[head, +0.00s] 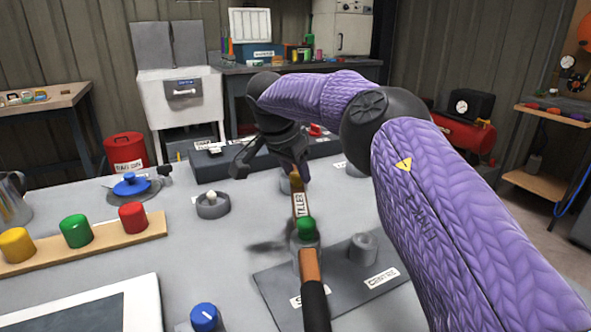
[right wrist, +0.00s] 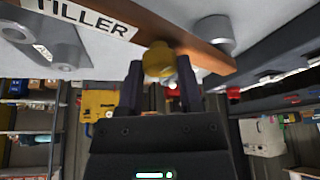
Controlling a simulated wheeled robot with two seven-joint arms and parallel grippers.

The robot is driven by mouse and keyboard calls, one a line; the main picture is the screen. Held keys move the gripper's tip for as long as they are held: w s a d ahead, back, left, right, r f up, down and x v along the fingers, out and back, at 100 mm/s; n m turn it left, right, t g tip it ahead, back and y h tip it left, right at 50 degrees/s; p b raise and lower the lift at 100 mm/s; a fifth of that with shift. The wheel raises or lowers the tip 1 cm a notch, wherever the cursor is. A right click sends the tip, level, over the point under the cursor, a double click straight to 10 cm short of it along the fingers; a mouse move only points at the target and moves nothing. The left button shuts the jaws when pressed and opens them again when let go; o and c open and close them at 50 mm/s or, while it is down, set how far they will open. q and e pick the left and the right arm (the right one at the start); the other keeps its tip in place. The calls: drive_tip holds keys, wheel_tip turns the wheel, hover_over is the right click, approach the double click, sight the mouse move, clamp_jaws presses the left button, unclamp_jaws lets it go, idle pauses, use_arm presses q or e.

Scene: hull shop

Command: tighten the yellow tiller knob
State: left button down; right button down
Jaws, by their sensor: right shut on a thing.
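The tiller (head: 301,204) is a long wooden bar with a white TILLER label and a black grip at its near end. In the right wrist view the yellow tiller knob (right wrist: 157,59) sits against the wooden bar, between the fingertips of my right gripper (right wrist: 161,72). The gripper is shut on the knob. In the head view my right gripper (head: 294,165) is at the tiller's far part and hides the yellow knob. A green knob (head: 306,228) stands on the tiller nearer to me. My left gripper is not in view.
A wooden strip (head: 100,243) at left carries yellow, green and red cylinders. A blue knob (head: 204,317) is at the front. A grey plate (head: 280,288) with a grey post (head: 362,248) lies beside the tiller. A dark labelled box (head: 215,160) stands behind.

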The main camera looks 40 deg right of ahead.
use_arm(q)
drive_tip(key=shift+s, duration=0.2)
use_arm(e)
drive_tip(key=shift+f, duration=0.1)
drive_tip(key=shift+c, duration=1.3)
unclamp_jaws()
use_arm(q)
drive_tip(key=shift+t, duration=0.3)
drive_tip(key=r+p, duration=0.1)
drive_tip(key=p, duration=0.1)
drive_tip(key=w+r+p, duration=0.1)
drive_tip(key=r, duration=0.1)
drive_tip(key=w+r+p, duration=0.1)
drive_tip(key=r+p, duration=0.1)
drive_tip(key=shift+p, duration=0.3)
use_arm(e)
drive_tip(key=v, duration=1)
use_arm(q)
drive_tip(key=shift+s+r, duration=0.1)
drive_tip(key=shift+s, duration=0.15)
use_arm(e)
drive_tip(key=shift+d, duration=0.1)
